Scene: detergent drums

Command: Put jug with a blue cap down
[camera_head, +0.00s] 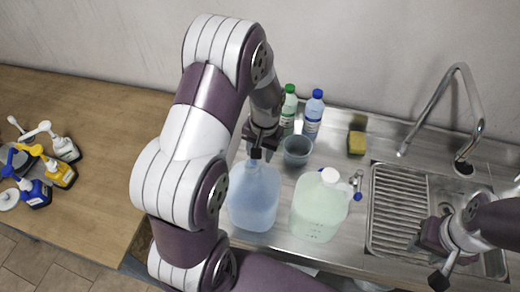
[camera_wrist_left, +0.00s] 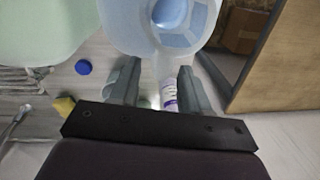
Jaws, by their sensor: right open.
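A translucent blue-tinted jug (camera_head: 253,198) is upright at the counter's left end. I cannot tell whether its base touches the steel. Its blue cap (camera_wrist_left: 170,12) shows in the left wrist view; the gripper hides the cap in the head view. My left gripper (camera_head: 260,148) is at the top of this jug. In the left wrist view, the jug's pale handle lies between the two fingers, which stand apart; their grip on it is unclear. My right gripper (camera_head: 428,262) is open and empty over the sink's front right.
A pale green jug (camera_head: 318,208) with a white cap stands close right of the blue one. Behind are a grey cup (camera_head: 297,150), a green-capped bottle (camera_head: 288,108), a blue-capped bottle (camera_head: 313,115) and a yellow sponge (camera_head: 357,142). The sink (camera_head: 372,225) has a tall faucet (camera_head: 475,120).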

